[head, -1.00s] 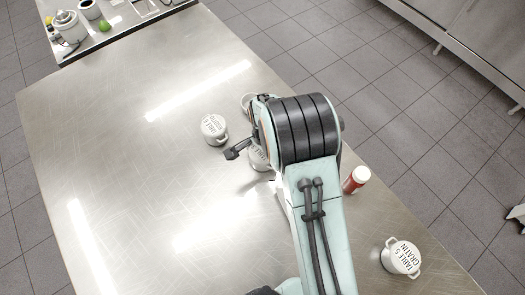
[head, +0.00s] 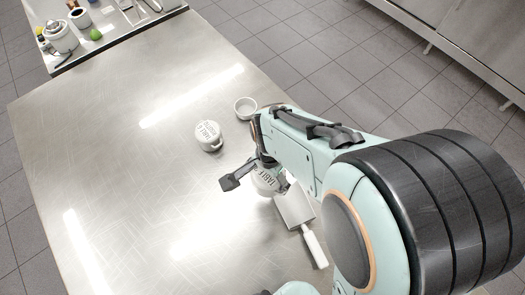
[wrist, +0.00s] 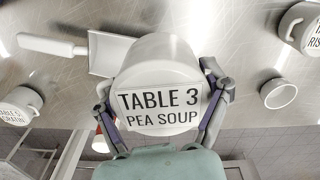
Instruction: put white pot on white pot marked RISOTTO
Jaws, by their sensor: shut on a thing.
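The white pot in my gripper (head: 258,178) has a label reading TABLE 3 PEA SOUP in the wrist view (wrist: 160,70). My gripper (wrist: 160,95) is shut on it, one finger on each side. The held pot shows partly between the fingers in the head view (head: 267,184); its height above the table is hard to tell. The other white pot (head: 208,136) stands on the steel table to the upper left of my gripper. In the wrist view this pot is cut by the right edge, and its label (wrist: 312,38) begins RIS.
A small white bowl (head: 245,108) stands right of the RIS pot. A white-handled flat metal tool (head: 314,247) lies just right of my gripper. A GRATIN pot (wrist: 20,106) and a red container (wrist: 101,142) show in the wrist view. The left table (head: 110,215) is clear.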

